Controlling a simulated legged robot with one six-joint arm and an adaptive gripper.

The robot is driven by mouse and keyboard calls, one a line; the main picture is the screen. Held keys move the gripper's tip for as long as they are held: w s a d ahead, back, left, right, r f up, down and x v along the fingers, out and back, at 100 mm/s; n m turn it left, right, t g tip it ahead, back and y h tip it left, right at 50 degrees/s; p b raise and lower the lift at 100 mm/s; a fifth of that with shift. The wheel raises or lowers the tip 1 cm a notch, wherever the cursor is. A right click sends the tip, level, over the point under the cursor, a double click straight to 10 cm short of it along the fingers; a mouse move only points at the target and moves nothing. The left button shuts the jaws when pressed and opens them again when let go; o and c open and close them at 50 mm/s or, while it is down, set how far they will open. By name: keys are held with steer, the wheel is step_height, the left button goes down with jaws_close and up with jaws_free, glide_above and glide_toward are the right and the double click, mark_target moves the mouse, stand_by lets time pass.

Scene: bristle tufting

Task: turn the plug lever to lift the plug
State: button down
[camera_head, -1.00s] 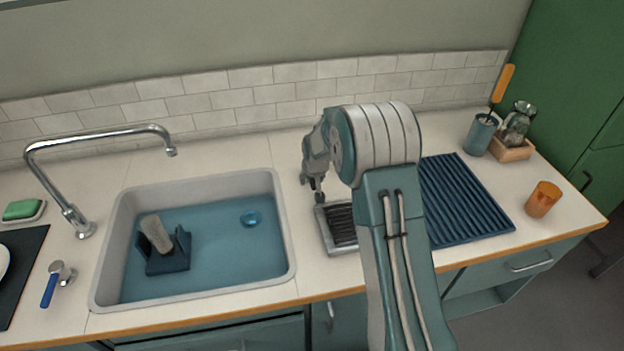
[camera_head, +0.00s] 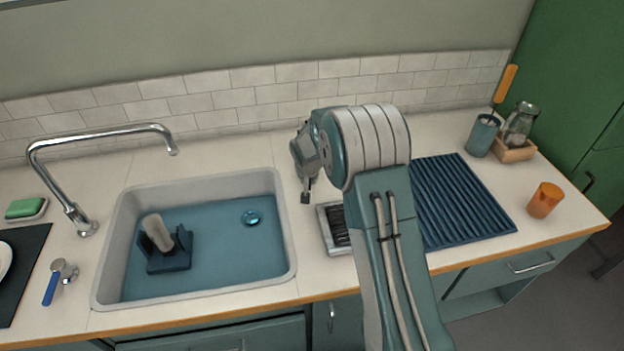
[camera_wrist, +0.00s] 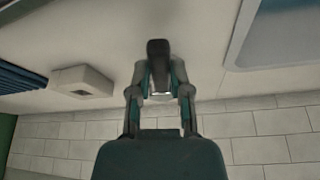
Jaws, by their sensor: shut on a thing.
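My gripper (camera_head: 306,192) is over the counter just right of the sink (camera_head: 281,205). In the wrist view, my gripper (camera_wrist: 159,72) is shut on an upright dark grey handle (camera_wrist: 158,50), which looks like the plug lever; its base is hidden. In the head view its dark end (camera_head: 305,198) shows below the fingers. The round plug (camera_head: 251,218) is in the blue sink floor, with a bright glint on it. I cannot tell how far it stands up.
A dark blue holder with a brush (camera_head: 166,248) is in the sink. The tap (camera_head: 75,212) and a blue-handled lever (camera_head: 52,286) are left. A grey tray (camera_head: 334,240) and a ribbed blue mat (camera_head: 460,205) lie right. An orange cup (camera_head: 545,200) stands near the edge.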

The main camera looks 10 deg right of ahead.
steer(key=a+m, duration=0.1)
steer(key=m, duration=0.1)
steer(key=w+a+m+h, duration=0.1)
steer(key=shift+a+f+m, duration=0.1)
steer(key=shift+a+m, duration=0.2)
steer(key=shift+m, duration=0.1)
steer(key=m, duration=0.1)
steer(key=w+a+m+g+h, duration=0.1)
steer(key=shift+a+m, duration=0.25)
steer(key=shift+m, duration=0.15)
steer(key=m, duration=0.1)
steer(key=w+a+m+g, duration=0.1)
steer(key=shift+w+m+h, duration=0.25)
steer(key=shift+m+h, duration=0.05)
steer(key=shift+h, duration=0.1)
steer(key=shift+w+a+m+g+h, duration=0.15)
steer(key=shift+w+a+m+g, duration=0.25)
steer(key=shift+w+m, duration=0.55)
steer(key=shift+w+a+m+g+h, duration=0.15)
steer(key=shift+w+m+g, duration=0.35)
steer(key=shift+m, duration=0.85)
steer(key=c, duration=0.6)
jaws_free()
steer(key=shift+o, duration=0.2)
steer(key=shift+a, duration=0.1)
steer(key=v, duration=1.2)
